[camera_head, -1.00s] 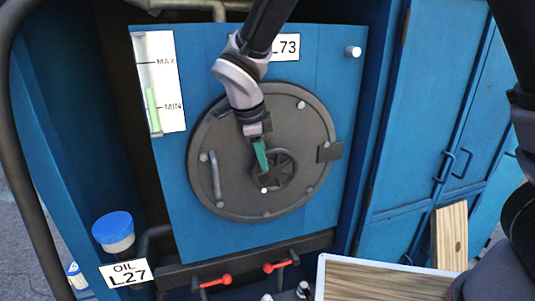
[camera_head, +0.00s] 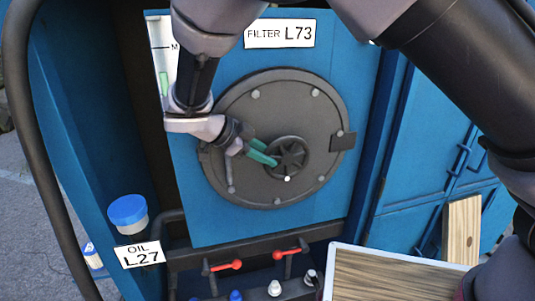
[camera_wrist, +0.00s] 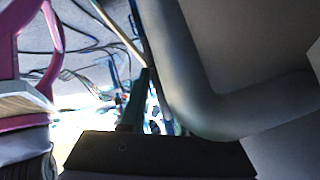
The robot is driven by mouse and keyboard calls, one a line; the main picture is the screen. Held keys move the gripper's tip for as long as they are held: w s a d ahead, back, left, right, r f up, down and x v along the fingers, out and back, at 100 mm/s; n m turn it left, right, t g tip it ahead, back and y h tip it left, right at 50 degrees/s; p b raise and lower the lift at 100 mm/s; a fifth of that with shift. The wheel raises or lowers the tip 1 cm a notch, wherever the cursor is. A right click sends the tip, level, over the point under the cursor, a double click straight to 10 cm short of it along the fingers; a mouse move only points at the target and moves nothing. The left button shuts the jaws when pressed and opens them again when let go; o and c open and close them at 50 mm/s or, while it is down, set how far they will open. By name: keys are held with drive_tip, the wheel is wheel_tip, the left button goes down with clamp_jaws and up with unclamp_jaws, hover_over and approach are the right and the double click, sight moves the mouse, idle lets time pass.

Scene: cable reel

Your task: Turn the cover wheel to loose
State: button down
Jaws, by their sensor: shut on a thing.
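The dark round cover (camera_head: 240,100) is closed on the blue panel under the label FILTER L73. The small spoked cover wheel (camera_head: 290,155) sits at the cover's middle. My gripper (camera_head: 268,158) reaches it from the left, with its green fingers shut on the left part of the wheel's rim. The fingers hide that part of the rim. In the wrist view a green finger (camera_wrist: 134,105) shows beside a large grey bent bar; the wheel cannot be made out there. Loose or tight markings are not readable.
A gauge (camera_head: 160,50) is partly behind my arm. A blue-capped oil filler (camera_head: 128,212) with label L27 is at lower left. Red-handled valves (camera_head: 225,266) are on a pipe below. A wooden-topped tray (camera_head: 400,275) stands at lower right. Blue cabinet doors (camera_head: 420,160) are at right.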

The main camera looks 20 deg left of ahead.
drive_tip(key=shift+s+f, duration=0.1)
idle(0.3)
drive_tip(key=c, duration=0.9)
unclamp_jaws()
drive_tip(key=v, duration=1)
drive_tip(key=shift+s+a+r, duration=0.15)
drive_tip(key=shift+a+r, duration=0.1)
